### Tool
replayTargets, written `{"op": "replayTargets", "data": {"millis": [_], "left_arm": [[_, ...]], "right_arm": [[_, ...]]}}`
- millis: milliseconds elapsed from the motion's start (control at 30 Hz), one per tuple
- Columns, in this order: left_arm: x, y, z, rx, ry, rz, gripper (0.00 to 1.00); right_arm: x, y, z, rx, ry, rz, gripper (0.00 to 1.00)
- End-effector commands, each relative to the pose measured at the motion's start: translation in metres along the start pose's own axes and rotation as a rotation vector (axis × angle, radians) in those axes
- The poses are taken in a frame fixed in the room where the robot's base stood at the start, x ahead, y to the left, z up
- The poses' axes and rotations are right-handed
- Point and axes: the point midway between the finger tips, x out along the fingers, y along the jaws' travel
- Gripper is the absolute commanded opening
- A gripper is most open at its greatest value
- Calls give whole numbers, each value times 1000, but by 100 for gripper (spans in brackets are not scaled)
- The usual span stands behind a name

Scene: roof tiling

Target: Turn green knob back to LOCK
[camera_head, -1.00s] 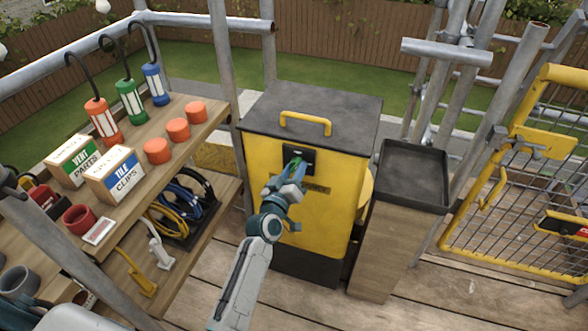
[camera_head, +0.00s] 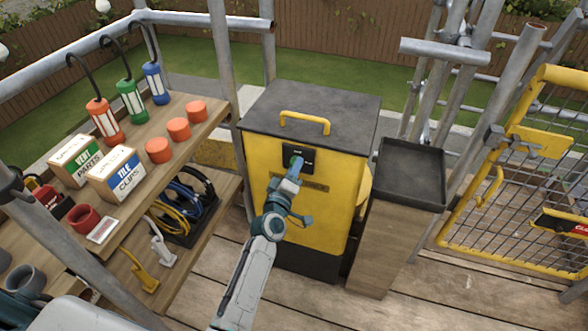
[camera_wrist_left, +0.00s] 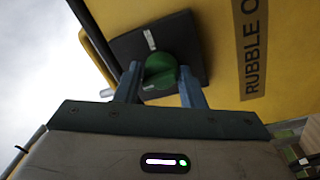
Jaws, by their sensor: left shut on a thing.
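The green knob (camera_wrist_left: 160,70) sits on a black plate (camera_wrist_left: 185,40) on the front of the yellow bin. My left gripper (camera_wrist_left: 161,84) is shut on the knob, one blue finger at each side of it. A white mark shows on the plate beside the knob in the left wrist view. In the head view the black plate (camera_head: 309,153) is near the top of the bin front, and my left gripper (camera_head: 296,165) covers most of the knob. The lettering on the plate is too small to read. My right gripper is not in view.
The yellow bin (camera_head: 335,200) has a dark lid (camera_head: 345,108) with a yellow handle (camera_head: 305,122). A wooden stand with a black tray (camera_head: 436,170) is to its right. Shelves with lamps, boxes and orange caps (camera_head: 159,150) are at left. A yellow gate (camera_head: 477,250) is at far right.

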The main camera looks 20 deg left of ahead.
Motion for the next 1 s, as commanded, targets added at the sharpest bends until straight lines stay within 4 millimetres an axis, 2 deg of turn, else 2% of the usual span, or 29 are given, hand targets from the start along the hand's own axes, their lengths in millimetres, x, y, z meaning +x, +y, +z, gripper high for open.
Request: {"op": "replayTargets", "data": {"millis": [333,367,433,467,767,867,1000], "left_arm": [[-1,-2,1,-4,-2,-3,13],[-1,-2,1,-4,-2,-3,38],[-1,-2,1,-4,-2,-3,52],[-1,-2,1,-4,-2,-3,55],[-2,-1,1,-3,-2,-2,55],[-10,-2,1,-4,-2,-3,55],[-34,-4,2,-4,-3,-4,55]], "right_arm": [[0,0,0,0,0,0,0],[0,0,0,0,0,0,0],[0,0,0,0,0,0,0],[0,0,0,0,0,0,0],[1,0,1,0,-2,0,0],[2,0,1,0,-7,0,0],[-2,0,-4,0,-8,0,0]]}}
